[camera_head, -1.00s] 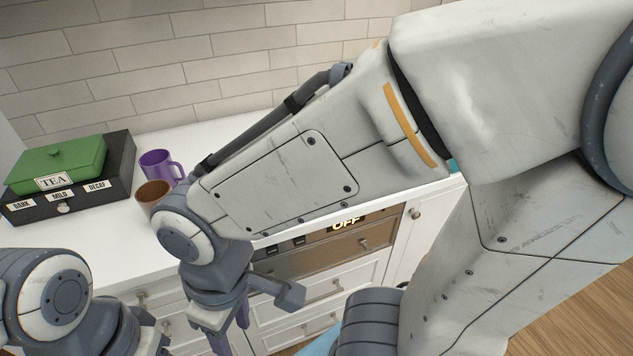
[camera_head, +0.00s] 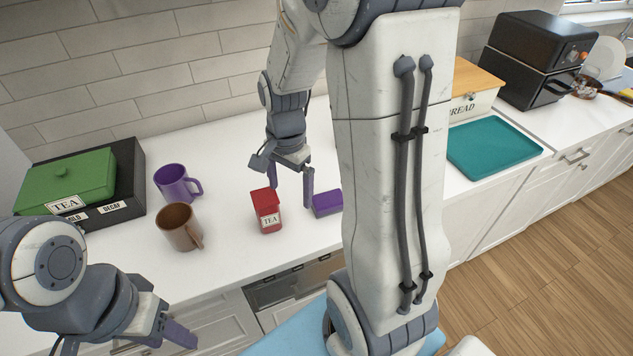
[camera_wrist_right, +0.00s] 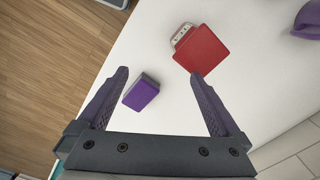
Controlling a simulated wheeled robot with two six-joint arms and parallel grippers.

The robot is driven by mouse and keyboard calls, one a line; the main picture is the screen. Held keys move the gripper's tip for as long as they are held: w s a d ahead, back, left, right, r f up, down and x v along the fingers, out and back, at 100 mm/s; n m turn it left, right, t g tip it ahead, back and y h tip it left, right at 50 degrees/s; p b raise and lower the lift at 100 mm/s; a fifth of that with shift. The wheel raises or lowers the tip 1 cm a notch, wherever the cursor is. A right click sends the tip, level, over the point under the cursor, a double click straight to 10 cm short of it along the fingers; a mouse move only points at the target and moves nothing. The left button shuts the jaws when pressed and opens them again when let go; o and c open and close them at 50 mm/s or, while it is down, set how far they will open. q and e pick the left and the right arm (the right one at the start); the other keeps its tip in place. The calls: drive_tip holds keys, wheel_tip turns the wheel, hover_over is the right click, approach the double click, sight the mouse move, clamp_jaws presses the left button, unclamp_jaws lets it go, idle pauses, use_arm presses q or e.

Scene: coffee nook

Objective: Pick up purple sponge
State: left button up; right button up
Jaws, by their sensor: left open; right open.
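The purple sponge (camera_head: 327,204) lies on the white counter in the head view, just right of my right gripper (camera_head: 291,188); my right arm stands close to its right end. In the right wrist view the sponge (camera_wrist_right: 142,93) has a purple face and a dark grey side. There it shows between the open fingers of my right gripper (camera_wrist_right: 158,82), nearer the left finger, and nothing is held. My left gripper (camera_head: 122,344) is low at the left, in front of the counter, partly cut off by the frame edge.
A red tea tin (camera_head: 267,211) stands close to the sponge's left; it also shows in the right wrist view (camera_wrist_right: 200,52). A brown mug (camera_head: 178,229), a purple mug (camera_head: 173,184) and a tea box (camera_head: 70,180) are further left. A teal tray (camera_head: 495,146) lies right.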

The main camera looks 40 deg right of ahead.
drive_tip(key=d+m+p, duration=0.2)
drive_tip(key=d+m, duration=0.5)
drive_tip(key=d, duration=0.3)
hover_over(329, 198)
drive_tip(key=f, duration=0.5)
drive_tip(key=shift+s+a+f, duration=0.2)
drive_tip(key=shift+s+f, duration=0.05)
drive_tip(key=shift+s, duration=0.05)
drive_tip(key=shift+f+p, duration=0.4)
drive_tip(key=shift+f, duration=0.45)
drive_tip(key=f, duration=0.2)
drive_tip(key=f+p, duration=0.1)
drive_tip(key=f, duration=0.1)
drive_tip(key=shift+w+d, duration=0.15)
drive_tip(key=shift+w, duration=0.1)
drive_tip(key=c, duration=1.4)
drive_tip(key=shift+o, duration=0.2)
drive_tip(key=shift+r, duration=0.15)
